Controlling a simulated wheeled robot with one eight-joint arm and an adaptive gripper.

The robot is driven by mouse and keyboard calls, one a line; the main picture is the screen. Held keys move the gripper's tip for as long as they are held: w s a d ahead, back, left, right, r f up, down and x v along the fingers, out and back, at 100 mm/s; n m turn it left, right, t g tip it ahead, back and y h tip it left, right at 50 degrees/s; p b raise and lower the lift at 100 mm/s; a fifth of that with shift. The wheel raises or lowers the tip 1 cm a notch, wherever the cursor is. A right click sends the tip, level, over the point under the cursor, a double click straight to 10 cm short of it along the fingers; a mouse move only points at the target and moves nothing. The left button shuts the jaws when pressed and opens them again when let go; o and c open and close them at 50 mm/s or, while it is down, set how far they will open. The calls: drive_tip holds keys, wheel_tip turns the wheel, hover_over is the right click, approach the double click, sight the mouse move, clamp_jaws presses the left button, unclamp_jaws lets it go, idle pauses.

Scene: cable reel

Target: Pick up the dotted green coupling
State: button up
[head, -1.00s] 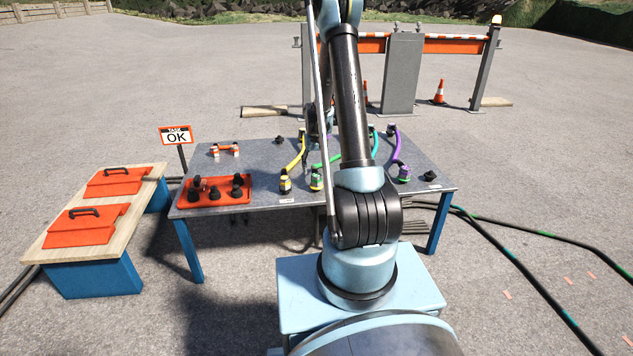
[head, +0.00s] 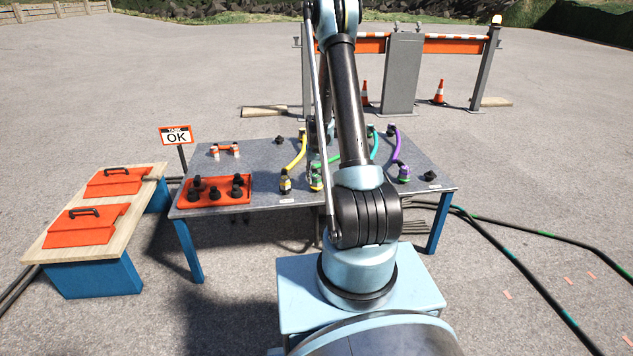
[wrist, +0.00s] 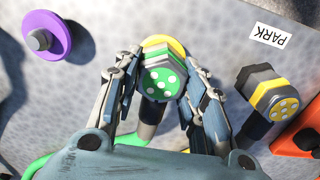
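The dotted green coupling (wrist: 163,82) is in the middle of the wrist view, its white-dotted green end facing the camera and a yellow band on its far side. It also shows near the table's front edge in the head view (head: 316,183). My gripper (wrist: 163,70) has one finger on each side of it, both very close. I cannot tell whether the fingers press on it or leave a thin gap. In the head view, my gripper is mostly hidden behind my arm.
A purple disc (wrist: 46,38) is at upper left, and a PARK label (wrist: 270,36) at upper right. The table (head: 255,160) also bears yellow and purple (head: 398,150) cables.

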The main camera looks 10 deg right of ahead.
sight(317, 174)
idle(0.3)
wheel_tip(317, 174, up, 12)
idle(0.8)
drive_tip(key=shift+d+r, duration=0.1)
drive_tip(key=shift+d, duration=0.05)
drive_tip(key=d+f, duration=0.1)
drive_tip(key=d, duration=1.2)
drive_tip(key=shift+d+f, duration=0.15)
drive_tip(key=shift+d, duration=0.2)
idle(0.4)
drive_tip(key=shift+f, duration=3.45)
drive_tip(key=shift+f, duration=0.2)
drive_tip(key=shift+f, duration=0.35)
drive_tip(key=shift+f, duration=0.1)
